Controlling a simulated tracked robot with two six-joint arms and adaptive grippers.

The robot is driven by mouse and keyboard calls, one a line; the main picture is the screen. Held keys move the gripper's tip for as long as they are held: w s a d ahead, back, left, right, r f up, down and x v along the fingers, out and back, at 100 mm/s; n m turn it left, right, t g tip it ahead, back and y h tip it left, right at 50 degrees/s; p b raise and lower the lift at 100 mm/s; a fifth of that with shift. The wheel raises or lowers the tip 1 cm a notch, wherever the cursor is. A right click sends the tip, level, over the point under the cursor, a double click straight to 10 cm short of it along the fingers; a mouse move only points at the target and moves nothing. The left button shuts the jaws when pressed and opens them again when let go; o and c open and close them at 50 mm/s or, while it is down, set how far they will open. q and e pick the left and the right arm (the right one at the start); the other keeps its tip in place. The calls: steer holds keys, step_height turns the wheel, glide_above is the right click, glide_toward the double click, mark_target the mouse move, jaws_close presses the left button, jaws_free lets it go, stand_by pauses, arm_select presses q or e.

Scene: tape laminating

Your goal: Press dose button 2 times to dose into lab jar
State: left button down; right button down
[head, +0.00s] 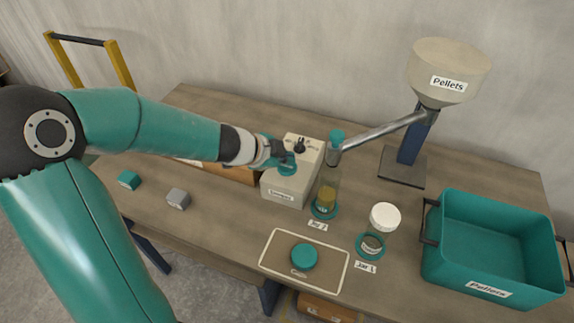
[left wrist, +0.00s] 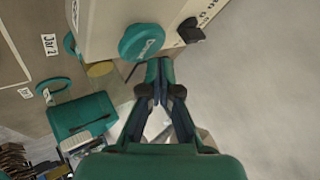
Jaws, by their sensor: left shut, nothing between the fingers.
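The teal dose button (head: 287,168) is on a pale dosing box (head: 285,191); it shows as a round teal cap in the left wrist view (left wrist: 142,43). My left gripper (head: 286,158) is shut and empty, with its fingertips (left wrist: 158,72) close by the button. I cannot tell whether they touch it. A clear lab jar (head: 327,196) with yellowish contents stands in a teal ring beside the box, under the teal-tipped spout (head: 336,138). Its label seems to read Jar 2. My right gripper is not in view.
A teal lid (head: 304,256) lies on a framed mat. A Pellets hopper (head: 447,75) on a post feeds the pipe. A teal Pellets bin (head: 493,291) is at the right. Two small blocks lie at left.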

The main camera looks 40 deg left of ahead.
mark_target(286, 167)
arm_select(q)
steer(key=shift+f, duration=0.15)
stand_by(0.4)
steer(key=shift+f+b, duration=0.25)
steer(key=shift+b, duration=0.1)
steer(key=shift+f+b, duration=0.45)
steer(key=shift+f, duration=0.05)
stand_by(0.7)
steer(key=shift+r, duration=0.1)
steer(key=shift+r+p, duration=0.85)
steer(key=shift+p, duration=0.2)
step_height(286, 167, up, 5)
steer(key=p, duration=0.5)
stand_by(0.7)
